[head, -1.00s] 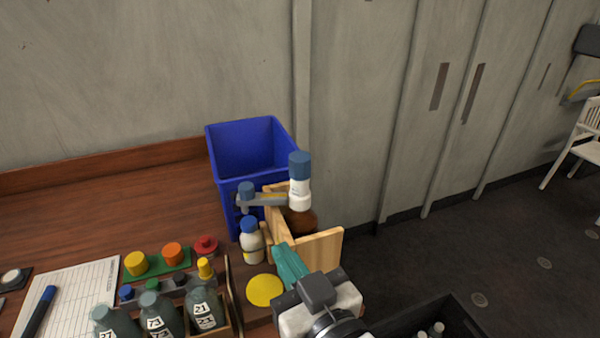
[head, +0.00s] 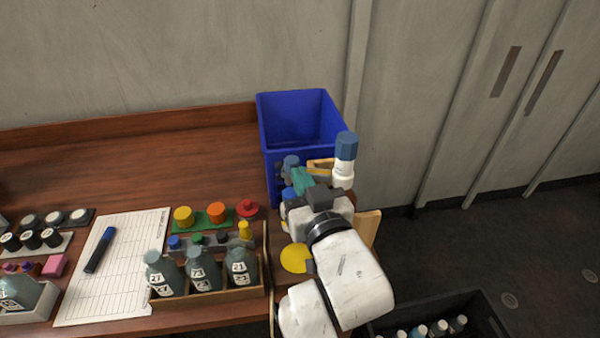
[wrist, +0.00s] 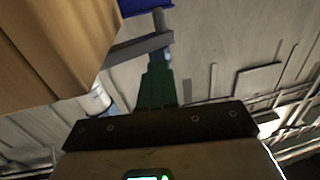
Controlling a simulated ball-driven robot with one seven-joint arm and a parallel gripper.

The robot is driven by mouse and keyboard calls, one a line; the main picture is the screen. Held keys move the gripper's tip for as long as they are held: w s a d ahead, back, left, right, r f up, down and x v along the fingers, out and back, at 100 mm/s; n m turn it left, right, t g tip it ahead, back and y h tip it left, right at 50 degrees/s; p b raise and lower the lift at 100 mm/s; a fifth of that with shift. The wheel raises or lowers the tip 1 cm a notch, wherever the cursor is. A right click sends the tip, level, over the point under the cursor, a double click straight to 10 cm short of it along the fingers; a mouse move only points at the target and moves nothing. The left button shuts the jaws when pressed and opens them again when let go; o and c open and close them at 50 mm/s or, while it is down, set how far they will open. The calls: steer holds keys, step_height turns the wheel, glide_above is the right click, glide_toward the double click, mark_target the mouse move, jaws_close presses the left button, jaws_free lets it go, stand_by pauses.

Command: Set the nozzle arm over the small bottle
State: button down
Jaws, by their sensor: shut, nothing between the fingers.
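The nozzle arm is a grey bar with a blue-grey knob (head: 291,162) at its outer end, reaching out from a white dispenser with a blue cap (head: 344,165). My gripper (head: 302,178) is shut and empty, its teal fingers close to the nozzle arm and covering part of it. In the wrist view the green fingertips (wrist: 157,72) point at the grey bar (wrist: 140,48); I cannot tell whether they touch. The small white bottle, with a blue cap (head: 287,194), is mostly hidden behind my gripper. In the wrist view a pale bottle (wrist: 97,98) shows beside the wood.
A blue crate (head: 290,115) stands behind the dispenser. A wooden panel (head: 368,228) stands right of my gripper, and a yellow disc (head: 296,258) lies in front. A wooden rack of grey bottles (head: 215,294) is to the left. A dark crate (head: 478,305) is lower right.

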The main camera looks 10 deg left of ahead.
steer(key=shift+w+a, duration=0.25)
steer(key=shift+w, duration=0.2)
steer(key=shift+x, duration=0.8)
steer(key=shift+w+d+r, duration=0.1)
steer(key=shift+r, duration=0.1)
